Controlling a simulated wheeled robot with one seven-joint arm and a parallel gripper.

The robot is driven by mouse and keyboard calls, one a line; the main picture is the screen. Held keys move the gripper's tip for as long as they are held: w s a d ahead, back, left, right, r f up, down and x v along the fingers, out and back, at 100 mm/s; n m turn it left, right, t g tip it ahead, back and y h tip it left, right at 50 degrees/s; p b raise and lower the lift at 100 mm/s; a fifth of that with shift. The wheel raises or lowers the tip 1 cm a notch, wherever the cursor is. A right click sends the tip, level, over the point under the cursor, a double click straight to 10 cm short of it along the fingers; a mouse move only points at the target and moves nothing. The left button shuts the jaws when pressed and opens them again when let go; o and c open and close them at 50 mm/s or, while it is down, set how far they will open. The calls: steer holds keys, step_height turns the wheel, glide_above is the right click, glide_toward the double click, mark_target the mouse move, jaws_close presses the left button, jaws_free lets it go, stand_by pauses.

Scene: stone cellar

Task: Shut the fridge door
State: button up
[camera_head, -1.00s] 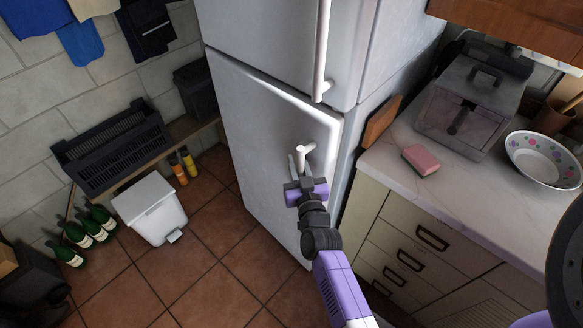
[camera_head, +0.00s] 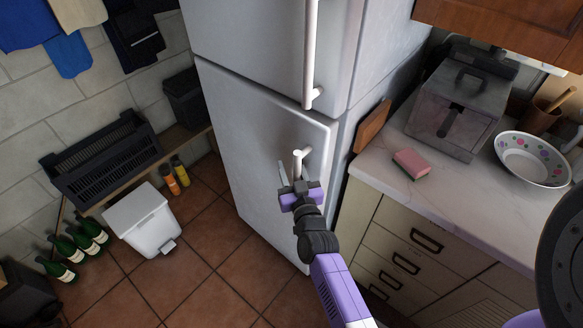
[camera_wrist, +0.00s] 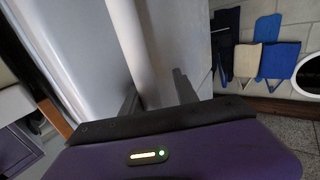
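The fridge (camera_head: 230,50) is tall and pale grey with two doors. Its lower door (camera_head: 250,150) sits nearly in line with the upper door; I cannot tell whether a small gap remains at its right edge. The lower door's white handle (camera_head: 297,158) is upright near that edge and also shows in the wrist view (camera_wrist: 140,45). My gripper (camera_head: 291,178) is at this handle, in front of the door. In the wrist view its two fingers (camera_wrist: 157,92) are apart, with the handle bar running down between them. Contact with the handle cannot be made out.
A marble counter (camera_head: 385,185) with drawers stands right of the fridge, carrying a pink sponge (camera_head: 411,163) and a spotted bowl (camera_head: 532,158). The tiled floor (camera_head: 215,265) before the fridge is clear.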

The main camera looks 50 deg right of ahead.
mark_target(295, 179)
steer(key=d, duration=0.1)
steer(key=s+d, duration=0.1)
steer(key=d, duration=0.1)
steer(key=shift+s+r+m+h, duration=0.2)
steer(key=shift+r+m+h, duration=0.05)
steer(key=shift+m+h, duration=0.05)
steer(key=s+a, duration=0.1)
steer(key=a, duration=0.1)
steer(key=s+a+b, duration=0.1)
steer(key=s+a, duration=0.1)
steer(key=a, duration=0.1)
steer(key=s+a, duration=0.1)
steer(key=a, duration=0.1)
steer(key=shift+s+a+f+b, duration=0.25)
steer(key=shift+s+a+b, duration=0.05)
steer(key=shift+a, duration=0.1)
